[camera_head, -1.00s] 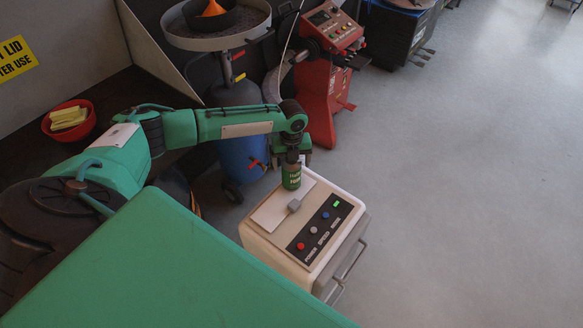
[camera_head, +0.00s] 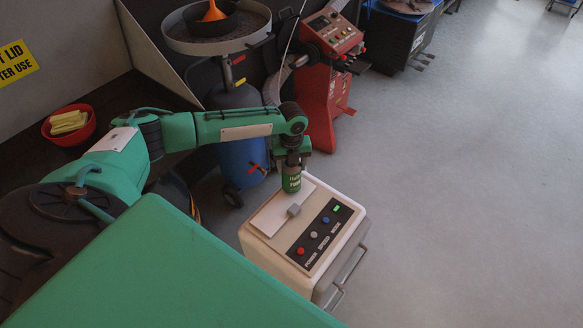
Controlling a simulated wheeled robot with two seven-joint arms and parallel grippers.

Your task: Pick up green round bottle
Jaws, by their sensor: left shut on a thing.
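The green round bottle (camera_head: 291,181) is upright at the back edge of the white machine's top (camera_head: 262,217). My left gripper (camera_head: 292,164) points down over it and is shut on its upper part. The bottle's top is hidden by the gripper. I cannot tell whether the bottle's base touches the machine's top. My right gripper is not in view.
The white machine has a small grey knob (camera_head: 294,210) and a button panel (camera_head: 320,234) close in front of the bottle. A blue drum (camera_head: 240,165) and a red machine (camera_head: 325,85) stand behind. Open floor (camera_head: 460,200) lies to the right.

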